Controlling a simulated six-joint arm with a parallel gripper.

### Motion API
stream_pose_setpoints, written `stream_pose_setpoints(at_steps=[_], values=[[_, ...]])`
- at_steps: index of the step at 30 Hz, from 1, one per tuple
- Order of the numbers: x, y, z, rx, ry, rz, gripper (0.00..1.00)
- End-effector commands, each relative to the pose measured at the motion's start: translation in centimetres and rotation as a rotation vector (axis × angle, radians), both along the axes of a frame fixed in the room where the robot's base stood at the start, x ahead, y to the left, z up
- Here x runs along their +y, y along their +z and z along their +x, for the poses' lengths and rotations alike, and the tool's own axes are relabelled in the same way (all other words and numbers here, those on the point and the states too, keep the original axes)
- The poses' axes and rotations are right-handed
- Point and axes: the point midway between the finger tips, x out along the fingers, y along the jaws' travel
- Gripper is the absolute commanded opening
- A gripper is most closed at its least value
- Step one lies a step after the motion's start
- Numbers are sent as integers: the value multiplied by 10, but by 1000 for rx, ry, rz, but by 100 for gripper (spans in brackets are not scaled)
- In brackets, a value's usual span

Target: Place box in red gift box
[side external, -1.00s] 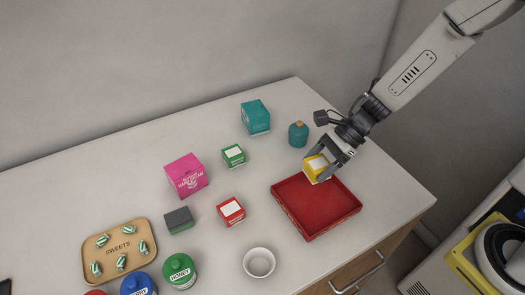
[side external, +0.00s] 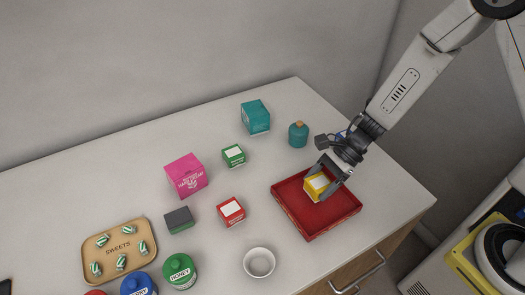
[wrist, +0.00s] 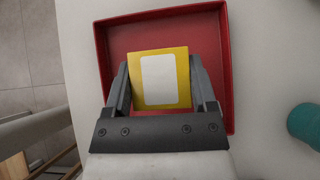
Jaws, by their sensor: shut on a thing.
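A yellow box with a white label (side external: 316,186) is held between the fingers of my gripper (side external: 328,180). It also shows in the wrist view (wrist: 160,79), with a dark finger on each side. The red gift box (side external: 330,222) is an open, shallow red tray on the counter at the right; its rim and floor show in the wrist view (wrist: 225,50). My gripper and the yellow box are over the back part of the red gift box, low down. I cannot tell whether the yellow box touches its floor.
A teal bottle (side external: 298,134) and a teal box (side external: 255,117) stand behind. A red box (side external: 231,211), a green box (side external: 234,156), a pink box (side external: 187,175) and a dark box (side external: 179,220) stand left. A white bowl (side external: 259,263) is in front. The sweets tray (side external: 92,265) is far left.

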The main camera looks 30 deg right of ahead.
Motion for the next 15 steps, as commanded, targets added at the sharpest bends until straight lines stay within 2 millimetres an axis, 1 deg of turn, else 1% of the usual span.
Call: stream_pose_setpoints(at_steps=[7,15], values=[[0,-4,0,1,0,0,12],[0,-27,-1,4,-1,0,12]])
